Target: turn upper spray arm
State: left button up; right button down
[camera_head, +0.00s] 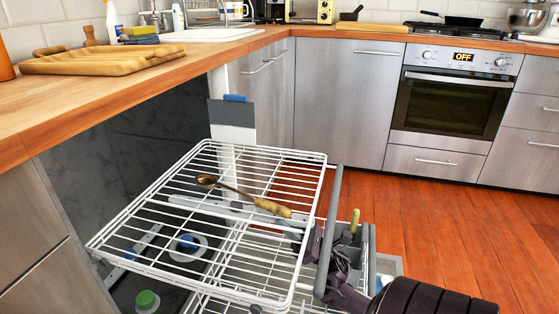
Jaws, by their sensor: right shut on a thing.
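The upper spray arm (225,213) is a pale grey bar under the white wire upper rack (192,268), seen partly through its wires. My right gripper (303,238) reaches in from the lower right, beneath the rack's right side. It is shut on the right end of the spray arm, though wires and the grey rack front bar hide much of the contact. My left gripper is not in view.
A spoon with a yellowish handle (270,207) lies on the upper rack. Below are a lower rack, a cutlery item with a green handle (354,222), and a green-capped container (147,300). The wooden counter (120,91) borders the left; red floor (450,230) is clear at right.

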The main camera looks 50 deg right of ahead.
jog(key=shift+d, duration=0.1)
jog(key=c, duration=1.1)
grip_release()
